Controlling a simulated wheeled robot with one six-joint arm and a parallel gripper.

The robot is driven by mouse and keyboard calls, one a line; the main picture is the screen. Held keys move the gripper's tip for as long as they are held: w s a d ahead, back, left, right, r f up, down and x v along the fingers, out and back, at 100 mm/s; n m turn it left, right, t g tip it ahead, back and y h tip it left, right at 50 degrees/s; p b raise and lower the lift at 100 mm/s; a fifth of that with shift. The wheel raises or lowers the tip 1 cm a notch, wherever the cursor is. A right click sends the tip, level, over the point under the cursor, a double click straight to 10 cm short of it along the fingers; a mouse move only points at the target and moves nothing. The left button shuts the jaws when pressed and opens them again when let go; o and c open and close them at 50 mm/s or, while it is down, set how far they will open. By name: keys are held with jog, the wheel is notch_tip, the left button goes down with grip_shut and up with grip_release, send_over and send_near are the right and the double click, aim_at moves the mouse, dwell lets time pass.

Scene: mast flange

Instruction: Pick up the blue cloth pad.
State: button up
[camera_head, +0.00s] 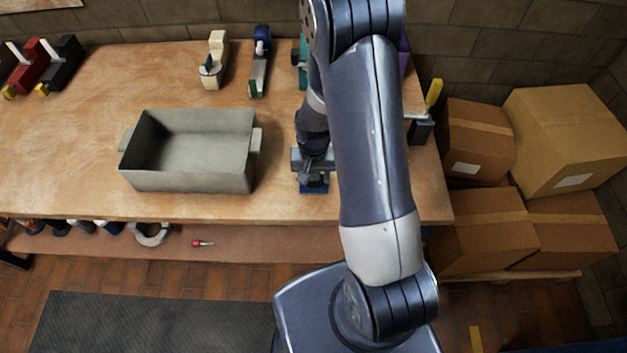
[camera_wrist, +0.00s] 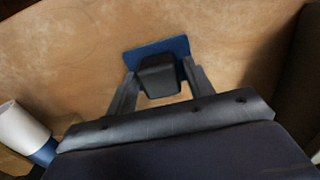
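The blue cloth pad (camera_wrist: 150,50) lies on the wooden bench top, a flat blue piece with a dark block-shaped grip (camera_wrist: 160,76) on it. In the head view a strip of the blue pad (camera_head: 313,188) shows just below my gripper (camera_head: 312,176). In the wrist view my gripper (camera_wrist: 158,66) has its two fingers apart, one on each side of the dark grip. Narrow gaps seem to show beside the grip; firm contact is not visible. The pad's near part is hidden behind the grip and fingers.
A grey open bin (camera_head: 188,186) stands left of my gripper on the bench (camera_head: 80,120). Several tools stand along the back, including a cream one (camera_head: 214,60) and a blue one (camera_head: 260,60). Cardboard boxes (camera_head: 560,130) are stacked to the right. A white-and-blue object (camera_wrist: 24,130) shows at lower left.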

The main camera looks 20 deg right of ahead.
aim_at(314, 176)
jog(key=c, duration=0.8)
jog(key=shift+o, duration=0.2)
jog(key=shift+r, duration=0.15)
notch_tip(314, 176, up, 10)
jog(key=shift+f+b, duration=0.1)
jog(key=shift+b, duration=0.45)
